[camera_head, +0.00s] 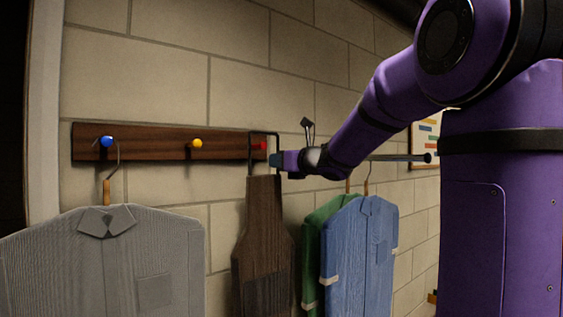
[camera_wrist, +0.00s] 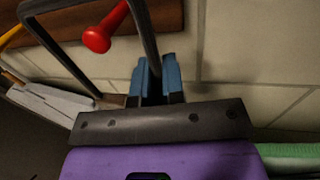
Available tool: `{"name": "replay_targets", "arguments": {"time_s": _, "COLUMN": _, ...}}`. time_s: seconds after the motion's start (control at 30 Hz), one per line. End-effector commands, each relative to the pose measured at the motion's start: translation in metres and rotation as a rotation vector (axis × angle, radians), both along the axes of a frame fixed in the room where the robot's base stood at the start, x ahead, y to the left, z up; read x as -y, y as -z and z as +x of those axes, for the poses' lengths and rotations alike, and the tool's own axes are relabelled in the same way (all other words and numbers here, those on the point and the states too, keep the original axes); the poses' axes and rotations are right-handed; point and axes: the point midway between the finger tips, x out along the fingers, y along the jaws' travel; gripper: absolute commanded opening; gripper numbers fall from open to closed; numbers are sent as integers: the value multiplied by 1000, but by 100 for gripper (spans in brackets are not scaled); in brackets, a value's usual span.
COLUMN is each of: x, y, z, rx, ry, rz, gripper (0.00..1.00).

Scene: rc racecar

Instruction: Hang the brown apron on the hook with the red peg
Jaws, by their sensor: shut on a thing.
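The brown apron (camera_head: 264,215) hangs upright from a stiff black neck loop (camera_head: 249,155), in front of the wall. My gripper (camera_head: 276,160) is shut on the right side of this loop. In the wrist view, the blue fingertips (camera_wrist: 155,80) pinch the black bar (camera_wrist: 146,38). The red peg (camera_head: 262,146) is at the right end of the dark wooden rack (camera_head: 228,148) and shows inside the loop's outline. In the wrist view the red peg (camera_wrist: 98,38) shows between the loop's two side bars. I cannot tell whether it passes through the loop.
A grey shirt (camera_head: 150,260) hangs on the blue peg (camera_head: 106,142) at the left. The yellow peg (camera_head: 197,144) is bare. A blue jacket (camera_head: 360,245) and a green garment (camera_head: 316,235) hang from a rail (camera_head: 400,158) close to the apron's right.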

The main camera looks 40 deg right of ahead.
Motion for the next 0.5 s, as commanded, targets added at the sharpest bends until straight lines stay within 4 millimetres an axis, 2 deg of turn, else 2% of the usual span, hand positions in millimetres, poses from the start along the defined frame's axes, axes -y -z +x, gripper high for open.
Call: {"name": "replay_targets", "arguments": {"time_s": 0.5, "x": -1, "y": 1, "z": 27, "rx": 0, "ry": 0, "rz": 1, "gripper": 0}}
